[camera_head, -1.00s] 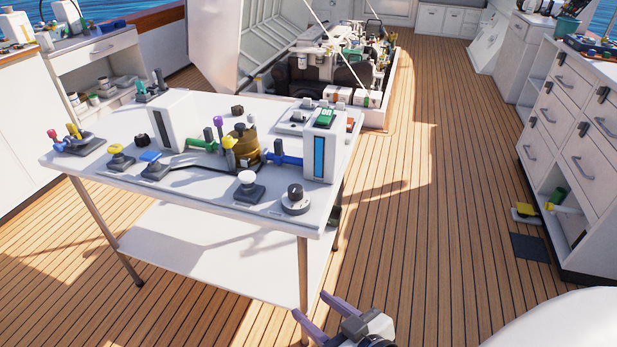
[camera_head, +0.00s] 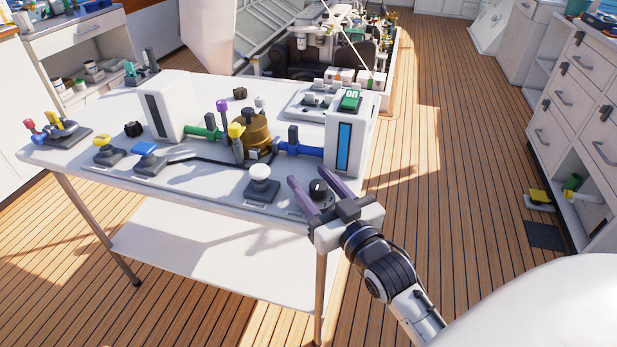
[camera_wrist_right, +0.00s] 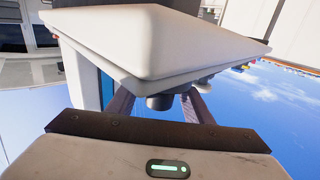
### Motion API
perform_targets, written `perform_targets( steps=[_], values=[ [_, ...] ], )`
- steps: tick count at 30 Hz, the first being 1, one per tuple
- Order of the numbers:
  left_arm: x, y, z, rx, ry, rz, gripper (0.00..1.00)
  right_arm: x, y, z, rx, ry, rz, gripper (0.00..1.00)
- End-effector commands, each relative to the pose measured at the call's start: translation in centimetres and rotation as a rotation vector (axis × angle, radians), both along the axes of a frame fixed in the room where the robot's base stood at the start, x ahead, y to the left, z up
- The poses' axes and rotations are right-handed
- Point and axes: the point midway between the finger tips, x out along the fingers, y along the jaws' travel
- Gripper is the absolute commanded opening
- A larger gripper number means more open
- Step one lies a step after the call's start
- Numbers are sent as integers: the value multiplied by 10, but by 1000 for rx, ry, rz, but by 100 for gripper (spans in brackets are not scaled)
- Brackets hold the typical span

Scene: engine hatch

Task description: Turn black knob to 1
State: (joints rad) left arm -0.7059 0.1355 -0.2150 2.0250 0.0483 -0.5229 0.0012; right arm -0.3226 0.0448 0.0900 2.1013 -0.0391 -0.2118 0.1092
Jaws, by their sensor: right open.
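The black knob (camera_head: 318,187) sits on a round grey base at the table's front right corner, with a small light mark on its top. My right gripper (camera_head: 308,176) is open, its two purple fingers reaching over the corner with the knob between them in the picture. Whether they touch the knob I cannot tell. The right wrist view looks upside down: a dark round part (camera_wrist_right: 160,102), likely the knob or its base, shows between the fingers. The dial's numbers are too small to read. My left gripper is not in view.
The white table (camera_head: 200,188) carries a white push button (camera_head: 261,178) left of the knob and a white post with a blue strip (camera_head: 345,140) just behind it. A brass unit (camera_head: 256,132) with coloured handles stands mid-table. Deck floor right of the table is clear.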

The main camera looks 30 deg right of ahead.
Motion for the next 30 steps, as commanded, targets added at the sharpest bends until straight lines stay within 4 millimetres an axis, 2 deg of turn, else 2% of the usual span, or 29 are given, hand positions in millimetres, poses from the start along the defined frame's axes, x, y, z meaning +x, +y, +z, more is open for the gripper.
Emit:
perform_targets(
  steps=[5, 14, 21, 30],
  values=[
    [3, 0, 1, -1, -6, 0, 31, 13, -1, 0, 0, 1, 0, 46],
    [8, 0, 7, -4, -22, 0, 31, 15, -1, 0, 0, 2, 1, 46],
    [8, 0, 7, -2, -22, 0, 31, 15, -1, 0, 0, 1, 1, 6],
    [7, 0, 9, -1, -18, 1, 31, 15, 0, 1, -4, 2, 32, 5]
  ],
)
